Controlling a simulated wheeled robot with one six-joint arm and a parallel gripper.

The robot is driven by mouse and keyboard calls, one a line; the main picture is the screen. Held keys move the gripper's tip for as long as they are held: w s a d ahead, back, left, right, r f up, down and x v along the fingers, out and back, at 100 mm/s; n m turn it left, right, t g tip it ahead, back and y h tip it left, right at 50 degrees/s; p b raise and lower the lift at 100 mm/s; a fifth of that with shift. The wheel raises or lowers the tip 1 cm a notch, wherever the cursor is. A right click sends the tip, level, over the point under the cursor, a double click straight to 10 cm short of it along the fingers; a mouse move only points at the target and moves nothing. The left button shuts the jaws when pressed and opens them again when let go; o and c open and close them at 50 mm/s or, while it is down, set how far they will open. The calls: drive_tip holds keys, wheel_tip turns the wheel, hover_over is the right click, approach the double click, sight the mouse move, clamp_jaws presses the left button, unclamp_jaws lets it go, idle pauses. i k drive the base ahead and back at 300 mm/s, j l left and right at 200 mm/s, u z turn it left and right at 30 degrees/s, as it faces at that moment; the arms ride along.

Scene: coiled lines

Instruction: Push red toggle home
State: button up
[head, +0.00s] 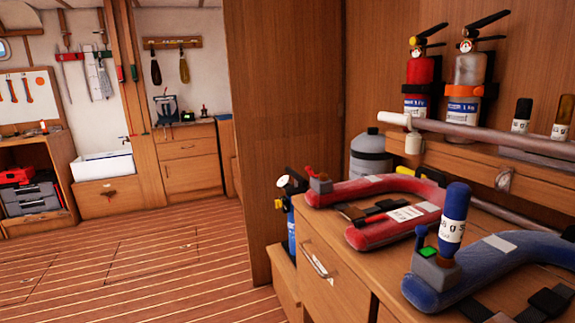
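A small red toggle (311,171) sticks up at a slant from the left side of a grey box (321,185). The box sits on the near left end of a red horseshoe-shaped inflatable collar (362,187) on the wooden counter at right. A similar grey box (435,272) with a green button-like top (428,253) sits on a blue collar (490,265) nearer to me.
The counter front has a drawer with a metal handle (316,262). A long pale pole (480,132) runs along the shelf behind the collars. Two extinguishers, one red (421,75) and one grey (470,75), hang on the wall. The plank floor (150,260) at left is clear.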

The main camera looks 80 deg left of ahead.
sight(308, 169)
drive_tip(key=j+u, duration=0.4)
drive_tip(key=j, duration=0.5)
drive_tip(key=i+j+u, duration=0.1)
drive_tip(key=j+u, duration=0.35)
drive_tip(key=j, duration=0.95)
drive_tip(key=i+j, duration=0.15)
drive_tip(key=j, duration=0.3)
